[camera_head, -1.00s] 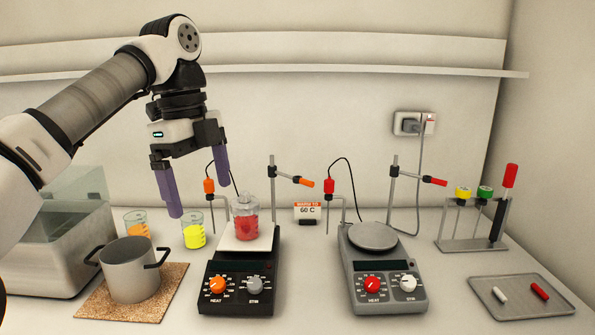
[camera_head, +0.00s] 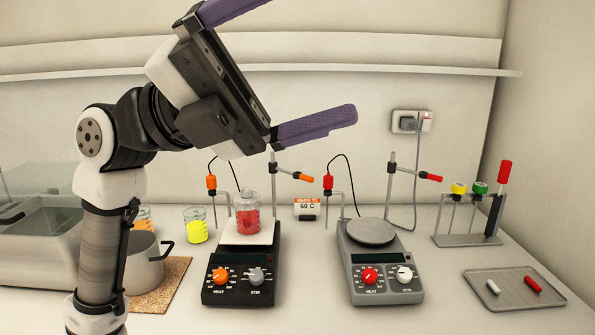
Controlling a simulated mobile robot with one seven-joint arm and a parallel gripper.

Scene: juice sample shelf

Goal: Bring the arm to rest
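My gripper (camera_head: 290,68) is raised high at the upper left of the view, in front of the back wall. Its two purple fingers are spread wide apart and nothing is between them. One finger runs out of the top of the picture and the other points right. My arm stands folded up at the left and covers part of the steel pot (camera_head: 149,263) and the glass behind it.
A bottle of red liquid (camera_head: 247,218) stands on the left hotplate (camera_head: 241,276). The right hotplate (camera_head: 371,233) is bare. A beaker of yellow liquid (camera_head: 196,228), a rack (camera_head: 468,240) and a tray with stir bars (camera_head: 510,302) share the counter. A wall shelf (camera_head: 400,73) runs behind.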

